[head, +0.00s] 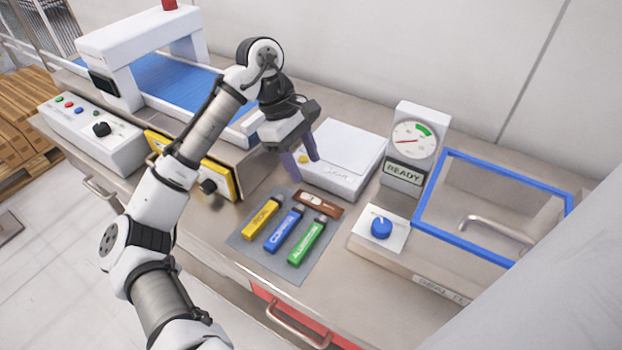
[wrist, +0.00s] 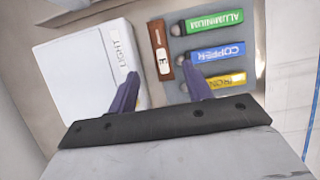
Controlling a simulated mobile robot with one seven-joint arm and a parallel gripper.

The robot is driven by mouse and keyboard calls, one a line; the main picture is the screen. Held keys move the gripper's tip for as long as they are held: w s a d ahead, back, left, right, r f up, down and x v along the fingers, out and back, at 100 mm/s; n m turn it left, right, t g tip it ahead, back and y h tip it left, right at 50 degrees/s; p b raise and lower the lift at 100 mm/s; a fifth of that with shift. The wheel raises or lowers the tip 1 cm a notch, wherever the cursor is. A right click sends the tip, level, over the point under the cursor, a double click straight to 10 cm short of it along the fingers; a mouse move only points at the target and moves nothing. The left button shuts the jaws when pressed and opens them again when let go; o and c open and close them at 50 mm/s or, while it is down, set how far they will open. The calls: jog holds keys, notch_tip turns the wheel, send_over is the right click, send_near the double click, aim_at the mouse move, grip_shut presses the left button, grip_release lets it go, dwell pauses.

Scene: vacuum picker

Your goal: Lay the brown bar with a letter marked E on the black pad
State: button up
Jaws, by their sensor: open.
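My gripper (head: 305,170) is open and empty above the table, between the white box and the mat. In the wrist view my gripper (wrist: 160,72) has its purple fingertips to either side of the brown bar's near end, apparently well above it. I cannot make out a black pad in either view.
Yellow (head: 262,218), blue (head: 284,229) and green (head: 307,241) bars lie side by side on the mat. A white box (head: 345,150) marked LIGHT stands behind. A gauge reading READY (head: 408,148), a blue knob (head: 381,227) and a blue-framed box (head: 505,252) stand right.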

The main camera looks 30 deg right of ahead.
jog(key=shift+v, duration=1.3)
